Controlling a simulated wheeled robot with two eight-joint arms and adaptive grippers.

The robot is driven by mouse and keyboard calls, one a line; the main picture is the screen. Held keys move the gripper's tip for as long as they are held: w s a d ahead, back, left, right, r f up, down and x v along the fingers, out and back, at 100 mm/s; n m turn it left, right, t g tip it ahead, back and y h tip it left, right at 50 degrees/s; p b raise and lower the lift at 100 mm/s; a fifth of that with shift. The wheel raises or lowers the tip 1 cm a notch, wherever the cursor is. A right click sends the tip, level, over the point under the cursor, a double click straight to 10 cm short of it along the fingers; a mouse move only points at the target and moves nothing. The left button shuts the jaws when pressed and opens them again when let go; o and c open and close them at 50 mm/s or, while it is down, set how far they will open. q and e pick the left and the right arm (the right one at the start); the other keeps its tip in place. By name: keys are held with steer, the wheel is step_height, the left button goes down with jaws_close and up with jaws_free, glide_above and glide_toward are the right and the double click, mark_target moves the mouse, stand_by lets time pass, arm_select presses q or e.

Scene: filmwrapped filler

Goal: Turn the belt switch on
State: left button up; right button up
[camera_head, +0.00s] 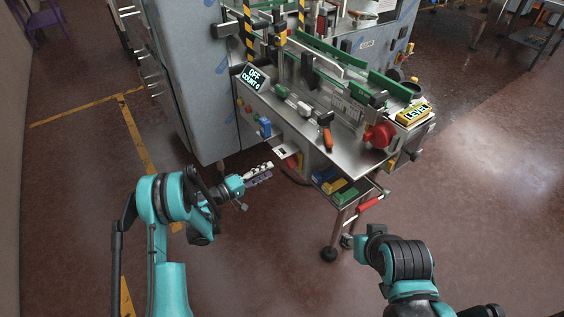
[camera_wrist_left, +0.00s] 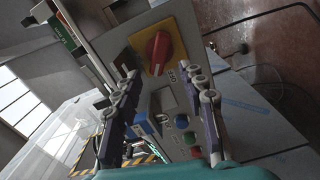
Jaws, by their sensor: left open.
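The control panel is on the side of the machine below the display (camera_head: 254,77), which reads OFF, COUNT 0. In the left wrist view, the panel has a red rotary knob (camera_wrist_left: 157,52) on a yellow plate and a blue switch-like part (camera_wrist_left: 144,123). In the head view, the blue part (camera_head: 265,127) sits left of the knob (camera_head: 293,161). I cannot read which one is labelled belt. My left gripper (camera_head: 269,172) is open and empty in front of the panel, apart from it. Its fingers (camera_wrist_left: 167,82) frame the panel in the wrist view. My right gripper is out of view.
Small coloured buttons (camera_wrist_left: 182,122) sit beside the blue part. A steel tabletop (camera_head: 290,118) with an orange-handled tool (camera_head: 327,138) juts out above the gripper. A red wheel (camera_head: 380,135) is at its right corner. Coloured bins (camera_head: 335,185) are below. The floor in front is clear.

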mark_target(286, 162)
arm_select(q)
steer(key=w+d+m, duration=0.1)
steer(key=d, duration=0.1)
steer(key=w+d+m+b, duration=0.1)
steer(key=w+d+m, duration=0.2)
steer(key=d+m, duration=0.1)
steer(key=shift+w+d+f+b, duration=0.1)
steer(key=shift+w+d+b, duration=0.15)
steer(key=shift+b, duration=0.15)
steer(key=shift+w+d, duration=0.35)
steer(key=shift+d, duration=0.05)
jaws_close()
